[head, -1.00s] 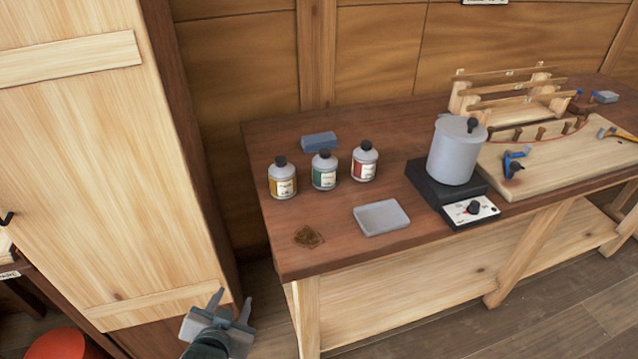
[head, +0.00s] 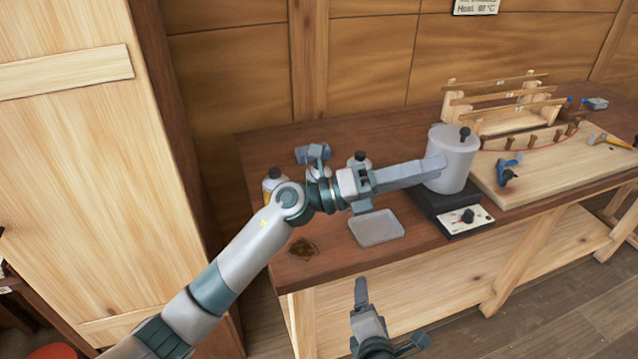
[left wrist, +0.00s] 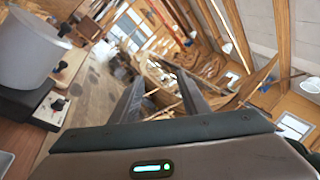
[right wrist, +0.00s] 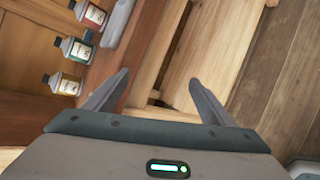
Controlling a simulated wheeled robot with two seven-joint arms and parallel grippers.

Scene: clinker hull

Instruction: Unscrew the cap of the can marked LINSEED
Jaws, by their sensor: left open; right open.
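Three grey cans with black caps stand on the bench: a yellow-label can (head: 270,186), a green-label can and a red-label can (head: 361,159). In the head view my left arm covers most of them. The right wrist view shows the red-label (right wrist: 92,14), green-label (right wrist: 75,48) and yellow-label (right wrist: 62,83) cans at upper left. Their lettering is too small to read, so I cannot tell which is LINSEED. My left gripper (head: 442,168) is open and empty, reaching across in front of the pot. My right gripper (head: 388,312) is open and empty, low before the bench front.
A grey pot (head: 452,160) stands on a black hot plate (head: 452,210) right of the cans. A grey tray (head: 376,230), a brown stain (head: 302,249) and a blue block (head: 305,154) are near the cans. A wooden board (head: 545,180) with tools lies further right.

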